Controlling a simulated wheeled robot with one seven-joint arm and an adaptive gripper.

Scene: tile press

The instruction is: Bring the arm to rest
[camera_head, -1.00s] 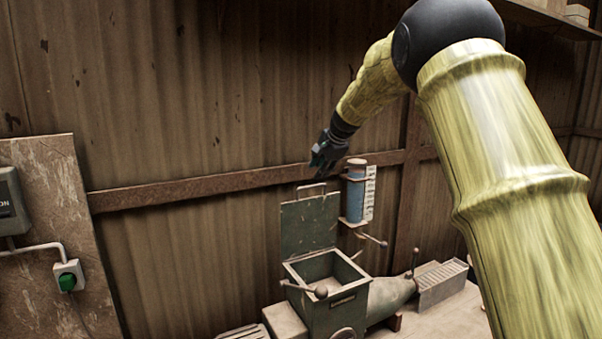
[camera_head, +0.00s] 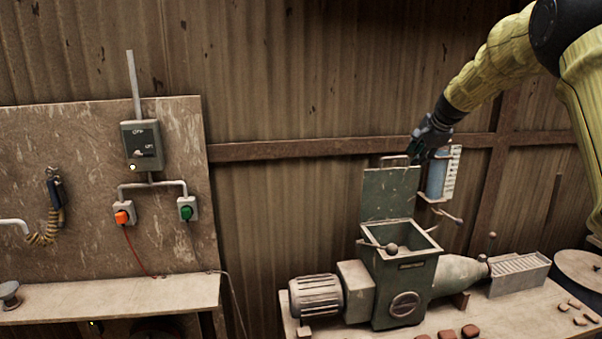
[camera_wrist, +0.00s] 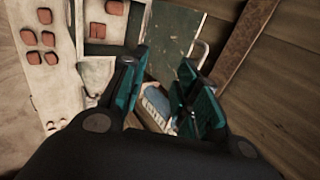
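My gripper (camera_head: 424,146) hangs in the air at the upper right of the head view, above and behind the green press machine (camera_head: 402,285). It is in front of the blue cylinder (camera_head: 437,180) on the wall and partly covers it. In the wrist view my gripper (camera_wrist: 172,90) shows two teal finger pads set apart with nothing held between them. The blue cylinder (camera_wrist: 155,101) appears between and beyond the fingers. The machine's raised green lid (camera_head: 388,195) stands upright below the gripper; it also shows in the wrist view (camera_wrist: 178,45).
A bench (camera_head: 340,328) carries the machine, a motor and several reddish tiles (camera_head: 470,331). A round disc (camera_head: 580,270) lies at the right.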

